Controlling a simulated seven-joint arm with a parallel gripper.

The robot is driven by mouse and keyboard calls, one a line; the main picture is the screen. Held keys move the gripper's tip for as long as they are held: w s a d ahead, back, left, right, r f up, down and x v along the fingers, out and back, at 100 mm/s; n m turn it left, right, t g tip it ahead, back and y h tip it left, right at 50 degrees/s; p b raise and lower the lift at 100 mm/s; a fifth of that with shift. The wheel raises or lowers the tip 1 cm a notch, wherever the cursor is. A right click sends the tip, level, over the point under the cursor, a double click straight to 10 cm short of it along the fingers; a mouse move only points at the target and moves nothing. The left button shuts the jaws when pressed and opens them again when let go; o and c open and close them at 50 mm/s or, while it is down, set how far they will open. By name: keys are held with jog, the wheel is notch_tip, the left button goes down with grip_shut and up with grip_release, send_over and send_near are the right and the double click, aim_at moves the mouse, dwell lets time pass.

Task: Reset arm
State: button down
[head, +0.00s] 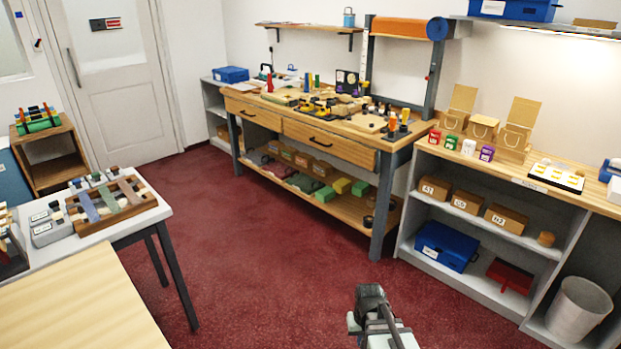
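My gripper (371,298) shows at the bottom of the head view, right of centre, with part of my arm below it. It is over the open red floor (270,240), apart from the benches and shelves. I see no object at it. The fingers are small and dark from this angle, and I cannot tell whether they are open or shut.
A wooden workbench (328,147) with tools stands at the back. A grey shelf unit (485,233) with boxes is at right, a waste bin (578,310) at its lower end. A white table (130,225) with a wooden rack (112,205) is at left. The middle floor is clear.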

jog(key=s+f+g, duration=0.2)
jog(key=s+f, duration=0.5)
jog(key=s, duration=0.3)
jog(key=s+d+f+g, duration=0.1)
jog(key=s+f+g, duration=0.1)
jog(key=s+f, duration=0.5)
jog(key=s+f+g, duration=0.3)
jog(key=s+f, duration=0.4)
jog(key=s, duration=0.7)
jog(key=shift+s+d, duration=0.3)
jog(key=shift+d, duration=0.1)
